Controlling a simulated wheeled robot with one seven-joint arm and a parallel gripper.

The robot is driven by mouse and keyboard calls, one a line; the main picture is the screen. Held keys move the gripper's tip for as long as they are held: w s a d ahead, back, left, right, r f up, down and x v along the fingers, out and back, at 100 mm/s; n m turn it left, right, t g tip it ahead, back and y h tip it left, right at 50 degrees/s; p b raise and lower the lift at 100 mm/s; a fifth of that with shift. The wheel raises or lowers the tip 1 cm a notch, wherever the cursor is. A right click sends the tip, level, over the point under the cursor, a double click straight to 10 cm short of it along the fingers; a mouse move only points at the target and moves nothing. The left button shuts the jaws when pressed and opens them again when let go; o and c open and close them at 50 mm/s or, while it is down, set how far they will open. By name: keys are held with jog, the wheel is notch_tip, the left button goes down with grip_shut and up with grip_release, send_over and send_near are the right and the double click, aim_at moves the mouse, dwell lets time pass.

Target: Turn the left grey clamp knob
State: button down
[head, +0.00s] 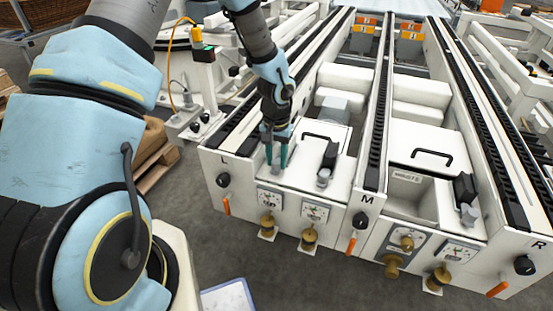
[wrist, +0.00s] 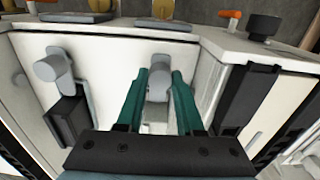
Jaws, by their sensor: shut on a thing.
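The left grey clamp knob (wrist: 158,82) sits between the two green fingers of my gripper (wrist: 159,76) in the wrist view, with the fingers closed on its sides. In the head view my gripper (head: 277,164) points down over the front left of the white machine, and the fingers mostly hide this knob. A second grey clamp knob (head: 323,177) on a black block stands to the right. It also shows at left in the wrist view (wrist: 52,68), free of the gripper.
A black handle (head: 320,136) lies behind the knobs on the white cover. Brass knobs (head: 267,224), dials and orange levers (head: 226,205) line the front face. Black-topped rails (head: 377,120) run back beside the bays. A control post (head: 203,70) stands to the left.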

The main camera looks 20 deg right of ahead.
dwell(0.4)
jog(key=m+p, duration=0.3)
jog(key=m, duration=0.1)
jog(key=shift+r+m, duration=0.15)
jog(key=shift+m, duration=0.25)
jog(key=m+p, duration=0.2)
jog(key=m, duration=0.2)
jog(key=shift+m, duration=0.3)
jog(key=m+p, duration=0.2)
jog(key=m, duration=0.2)
jog(key=shift+p, duration=0.35)
jog(key=shift+d+m+p, duration=0.1)
jog(key=shift+m+p, duration=0.8)
jog(key=shift+m, duration=1.4)
jog(key=c, duration=0.5)
grip_release()
jog(key=shift+c, duration=0.2)
